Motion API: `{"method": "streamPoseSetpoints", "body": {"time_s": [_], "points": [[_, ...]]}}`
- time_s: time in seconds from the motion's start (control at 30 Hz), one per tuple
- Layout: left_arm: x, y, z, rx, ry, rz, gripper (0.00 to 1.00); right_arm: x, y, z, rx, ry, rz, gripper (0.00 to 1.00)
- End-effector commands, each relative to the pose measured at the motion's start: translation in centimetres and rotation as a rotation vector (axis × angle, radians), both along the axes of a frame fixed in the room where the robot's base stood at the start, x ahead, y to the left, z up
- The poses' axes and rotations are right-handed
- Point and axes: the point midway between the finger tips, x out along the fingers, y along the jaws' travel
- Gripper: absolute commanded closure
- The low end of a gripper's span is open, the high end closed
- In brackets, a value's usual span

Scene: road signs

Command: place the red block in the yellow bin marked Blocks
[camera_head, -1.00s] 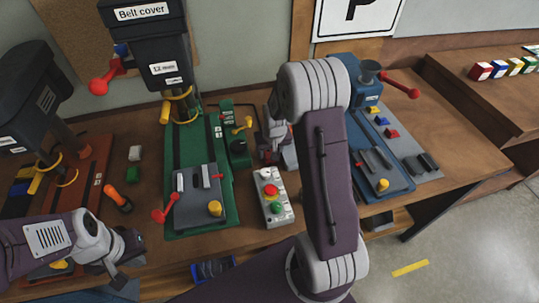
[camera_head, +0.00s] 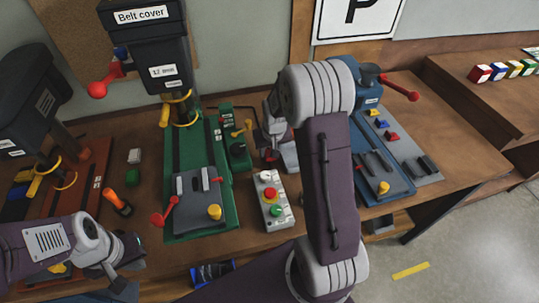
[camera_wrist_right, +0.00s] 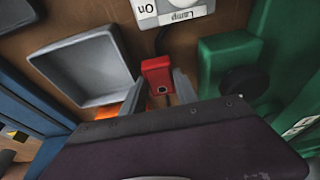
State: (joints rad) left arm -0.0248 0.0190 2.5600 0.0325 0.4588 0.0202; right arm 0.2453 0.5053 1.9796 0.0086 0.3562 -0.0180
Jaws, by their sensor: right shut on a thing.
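The red block (camera_wrist_right: 157,75) is between the two fingers of my right gripper (camera_wrist_right: 161,88) in the right wrist view, and the gripper is shut on it. The block is over or on the brown bench top; I cannot tell whether it touches it. In the head view my right gripper (camera_head: 277,145) is partly hidden behind my right arm, between the green and blue machines. My left gripper (camera_head: 128,268) is at the lower left, with its dark fingers apart and nothing seen between them. No yellow bin marked Blocks shows in either view.
A grey tray (camera_wrist_right: 45,61) lies left of the block in the wrist view. A green machine (camera_head: 207,195), a control box with buttons (camera_head: 273,210) and a blue machine (camera_head: 393,203) stand around the right gripper. Coloured blocks (camera_head: 498,71) line the right bench.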

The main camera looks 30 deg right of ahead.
Motion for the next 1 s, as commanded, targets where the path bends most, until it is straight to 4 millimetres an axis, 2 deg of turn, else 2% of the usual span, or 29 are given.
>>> {"method": "streamPoseSetpoints", "body": {"time_s": [0.07, 0.4, 0.5, 0.7, 1.0], "points": [[0.0, 0.0, -0.1, 0.0, 0.0, 0.0, 1.0, -0.1, -0.2, 1.6, -0.002, -0.005, -0.001, 1.0], [0.0, 0.0, -1.0, 0.0, 0.0, 0.0, 1.0, -7.2, -4.3, 6.2, -0.002, -0.004, -0.007, 1.0], [0.0, 0.0, -1.1, 0.0, 0.0, 0.0, 1.0, -8.7, -5.1, 7.2, -0.001, -0.004, -0.005, 1.0], [0.0, 0.0, -1.2, 0.0, 0.0, 0.0, 1.0, -10.1, -5.8, 8.1, -0.001, 0.0, -0.001, 1.0], [0.0, 0.0, -0.6, 0.0, 0.0, 0.0, 1.0, -10.2, -5.8, 8.7, 0.0, 0.0, 0.0, 1.0]]}}
